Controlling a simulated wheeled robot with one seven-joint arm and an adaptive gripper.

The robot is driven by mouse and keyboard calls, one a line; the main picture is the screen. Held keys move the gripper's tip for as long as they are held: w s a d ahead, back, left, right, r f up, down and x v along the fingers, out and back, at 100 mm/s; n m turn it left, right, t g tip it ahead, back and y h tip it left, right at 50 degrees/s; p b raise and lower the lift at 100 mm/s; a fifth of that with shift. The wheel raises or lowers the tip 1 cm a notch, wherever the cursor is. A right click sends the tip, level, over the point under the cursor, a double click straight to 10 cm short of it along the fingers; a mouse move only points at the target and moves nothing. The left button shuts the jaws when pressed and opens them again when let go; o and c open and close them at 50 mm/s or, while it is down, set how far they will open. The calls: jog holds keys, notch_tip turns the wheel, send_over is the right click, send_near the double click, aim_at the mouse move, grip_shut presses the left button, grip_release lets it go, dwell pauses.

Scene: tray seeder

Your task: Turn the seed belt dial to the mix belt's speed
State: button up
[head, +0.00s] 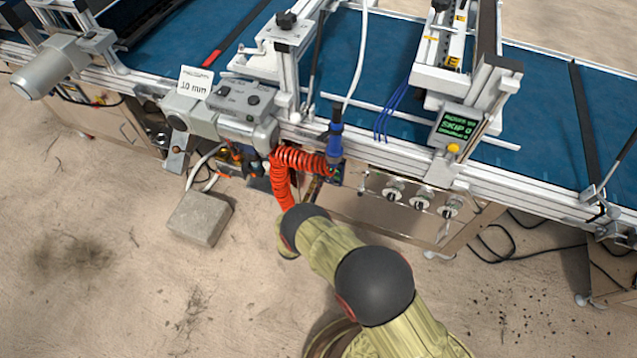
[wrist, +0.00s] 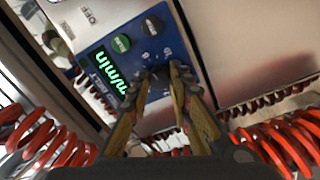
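In the wrist view a blue control panel (wrist: 112,62) has a lit green display (wrist: 109,70) reading "m/min"; any number is not readable. Beside it are a green button (wrist: 121,43) and a black button (wrist: 152,25). A dark dial (wrist: 158,84) at the panel's edge lies between the fingertips of my gripper (wrist: 160,76). The fingers stand on both sides of it; whether they press on it cannot be told.
A white card (head: 195,81) reads "10 mm" on the left. A display (head: 457,127) reads "SKIP 0". Several knobs sit on the steel front (head: 420,203). The coiled red hose (head: 300,160) runs close to my gripper. A concrete block (head: 200,217) lies on the floor.

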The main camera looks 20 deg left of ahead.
jog(key=o, duration=0.4)
jog(key=shift+o, duration=0.2)
jog(key=s+a, duration=0.1)
jog(key=s, duration=1.1)
jog(key=shift+f, duration=0.35)
